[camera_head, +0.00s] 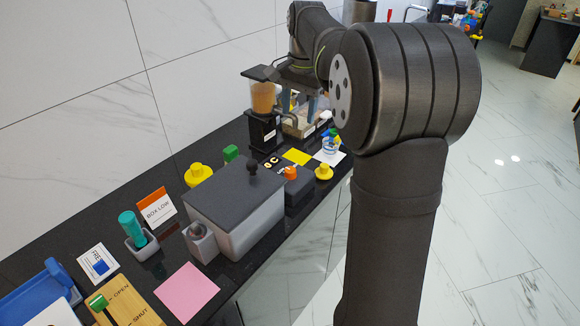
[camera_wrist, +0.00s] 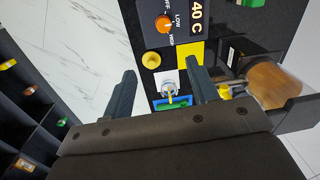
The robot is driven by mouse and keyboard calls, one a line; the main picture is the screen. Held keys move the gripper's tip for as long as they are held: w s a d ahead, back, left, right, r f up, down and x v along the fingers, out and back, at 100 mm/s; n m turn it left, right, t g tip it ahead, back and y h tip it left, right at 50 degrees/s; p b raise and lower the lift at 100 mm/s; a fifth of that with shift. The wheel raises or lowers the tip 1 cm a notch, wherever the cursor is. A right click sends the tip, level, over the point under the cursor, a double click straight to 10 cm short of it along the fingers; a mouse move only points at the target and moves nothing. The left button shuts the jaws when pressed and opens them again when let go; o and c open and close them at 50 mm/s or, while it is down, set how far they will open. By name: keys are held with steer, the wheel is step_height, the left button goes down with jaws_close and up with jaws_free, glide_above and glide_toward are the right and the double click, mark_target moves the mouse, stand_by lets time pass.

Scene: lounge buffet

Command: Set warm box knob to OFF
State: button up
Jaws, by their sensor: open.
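The orange knob (camera_wrist: 163,23) sits on a dark panel with OFF, LOW and HIGH printed beside it. Its exact setting is too small to tell. A display (camera_wrist: 197,15) reading 40 C lies beside the knob. My gripper (camera_wrist: 161,70) is open and empty, with its fingers apart. In the head view my gripper (camera_head: 300,84) is above the far part of the counter, beyond the knob.
A yellow knob (camera_head: 323,172) and a yellow card (camera_head: 297,156) lie near the orange knob. A dispenser with orange liquid (camera_head: 263,97) stands beside my gripper. A card (camera_head: 157,207) reads BOX LOW. A pink sheet (camera_head: 187,292) lies on the near counter.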

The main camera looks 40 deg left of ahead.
mark_target(290, 170)
steer(key=f+m, duration=0.1)
steer(key=f, duration=0.5)
steer(key=a+f+m, duration=0.1)
steer(key=f, duration=0.6)
steer(key=a+f+m, duration=0.1)
steer(key=f, duration=0.5)
steer(key=shift+s+a+f+h, duration=0.15)
steer(key=shift+s+f+h, duration=0.15)
steer(key=shift+h, duration=0.1)
steer(key=c, duration=1)
steer(key=shift+o, duration=0.2)
